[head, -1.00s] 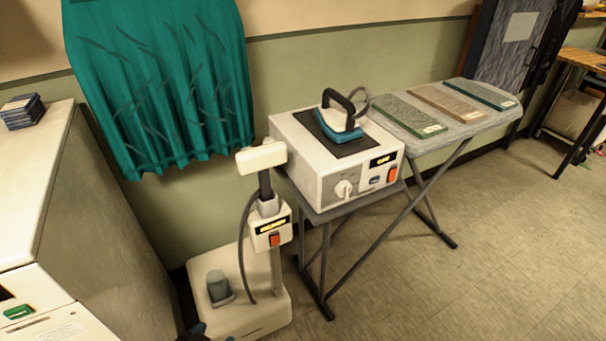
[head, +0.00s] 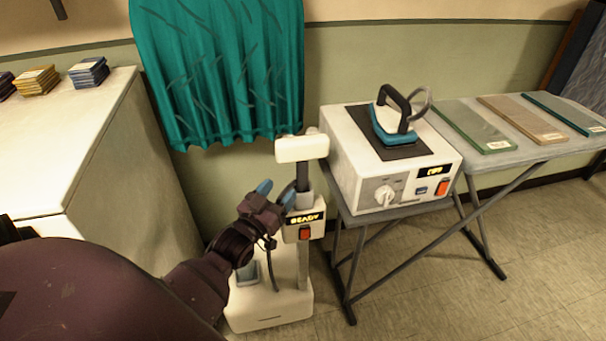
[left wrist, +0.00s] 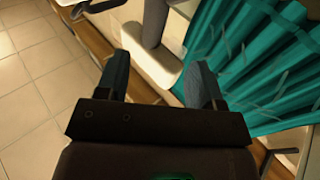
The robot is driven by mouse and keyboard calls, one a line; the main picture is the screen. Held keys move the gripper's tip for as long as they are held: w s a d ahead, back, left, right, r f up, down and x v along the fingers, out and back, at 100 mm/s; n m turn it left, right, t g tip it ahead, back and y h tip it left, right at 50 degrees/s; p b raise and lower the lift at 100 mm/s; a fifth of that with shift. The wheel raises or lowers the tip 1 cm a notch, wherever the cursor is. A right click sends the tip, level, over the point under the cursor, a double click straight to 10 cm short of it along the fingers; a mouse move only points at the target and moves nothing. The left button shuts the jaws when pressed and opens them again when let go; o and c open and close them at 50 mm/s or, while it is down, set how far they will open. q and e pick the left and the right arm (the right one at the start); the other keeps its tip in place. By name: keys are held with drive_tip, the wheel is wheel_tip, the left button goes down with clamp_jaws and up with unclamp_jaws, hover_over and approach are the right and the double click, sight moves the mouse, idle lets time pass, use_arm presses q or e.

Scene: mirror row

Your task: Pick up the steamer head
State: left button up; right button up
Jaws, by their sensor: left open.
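The steamer head (head: 302,148) is a white block on a dark handle, upright in its holder on the steamer stand (head: 270,308). In the left wrist view the steamer head (left wrist: 152,68) shows beyond and between my fingers, with its handle running to the top edge. My left gripper (head: 276,190) is open and empty, just left of and slightly below the steamer head. The gap between them is hard to judge. My right gripper is not in view.
A teal curtain (head: 222,75) hangs behind the stand. A pale cabinet (head: 75,130) is at left. The stand's display (head: 305,218) reads READY.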

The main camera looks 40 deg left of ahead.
sight(299, 171)
use_arm(q)
drive_tip(key=w, duration=0.2)
drive_tip(key=w+r, duration=0.1)
drive_tip(key=w, duration=0.5)
drive_tip(key=shift+w+d+r+b, duration=0.1)
drive_tip(key=shift+w+r+b, duration=0.1)
drive_tip(key=shift+b, duration=0.1)
drive_tip(key=shift+w+r, duration=0.1)
drive_tip(key=shift+w, duration=0.55)
clamp_jaws()
